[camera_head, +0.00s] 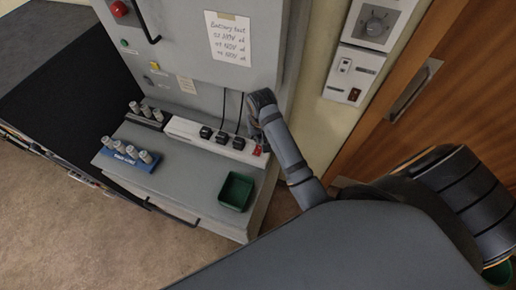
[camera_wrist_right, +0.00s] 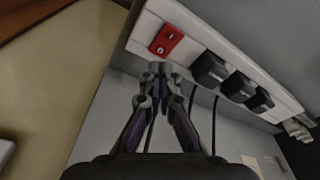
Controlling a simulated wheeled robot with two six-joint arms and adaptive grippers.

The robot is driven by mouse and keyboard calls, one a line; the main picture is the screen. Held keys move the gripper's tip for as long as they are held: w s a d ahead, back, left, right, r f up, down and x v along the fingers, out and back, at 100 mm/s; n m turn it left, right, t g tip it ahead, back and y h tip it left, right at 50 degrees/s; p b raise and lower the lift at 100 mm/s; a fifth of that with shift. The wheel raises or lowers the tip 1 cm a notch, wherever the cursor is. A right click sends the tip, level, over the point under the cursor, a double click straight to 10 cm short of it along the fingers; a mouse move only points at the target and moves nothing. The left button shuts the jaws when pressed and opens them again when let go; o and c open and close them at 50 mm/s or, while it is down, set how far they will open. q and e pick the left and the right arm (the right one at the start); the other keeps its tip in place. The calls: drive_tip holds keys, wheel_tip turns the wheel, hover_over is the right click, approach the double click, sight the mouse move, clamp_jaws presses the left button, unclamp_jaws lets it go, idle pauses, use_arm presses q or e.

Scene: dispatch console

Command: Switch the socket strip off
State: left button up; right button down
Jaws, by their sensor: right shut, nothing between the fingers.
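The white socket strip (camera_head: 185,129) lies along the back of the grey console shelf, with several black plugs in it. Its red switch (camera_head: 257,150) sits at the right end. In the right wrist view the strip (camera_wrist_right: 278,108) runs across the top right and the red switch (camera_wrist_right: 166,39) shows with two small round marks; I cannot tell its on or off state. My right gripper (camera_wrist_right: 160,72) is shut and empty, its tips close to the strip's edge near the switch; contact is unclear. In the head view the gripper (camera_head: 258,132) is partly hidden by its own wrist. My left gripper is not in view.
A green tray (camera_head: 221,205) stands on the shelf's right front. A blue rack (camera_head: 112,157) with several grey cylinders stands at the left, and a dark rack (camera_head: 136,118) behind it. Black cables rise from the plugs. A wooden door (camera_head: 440,120) is at the right.

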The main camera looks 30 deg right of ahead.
sight(259, 148)
drive_tip(key=shift+r, duration=1.7)
drive_tip(key=s+d+n+t, duration=0.15)
drive_tip(key=s+n, duration=0.25)
drive_tip(key=s, duration=1.1)
wheel_tip(259, 148, down, 32)
drive_tip(key=s+d+b, duration=0.2)
drive_tip(key=b, duration=0.5)
drive_tip(key=s+d+f+g+b, duration=0.1)
drive_tip(key=s+f+b, duration=0.2)
drive_tip(key=s+f, duration=0.6)
drive_tip(key=s+f+g+b, duration=0.1)
drive_tip(key=s+f+b, duration=0.2)
drive_tip(key=s+f, duration=0.7)
wheel_tip(259, 148, down, 5)
drive_tip(key=shift+d+f, duration=0.2)
drive_tip(key=shift+d, duration=0.2)
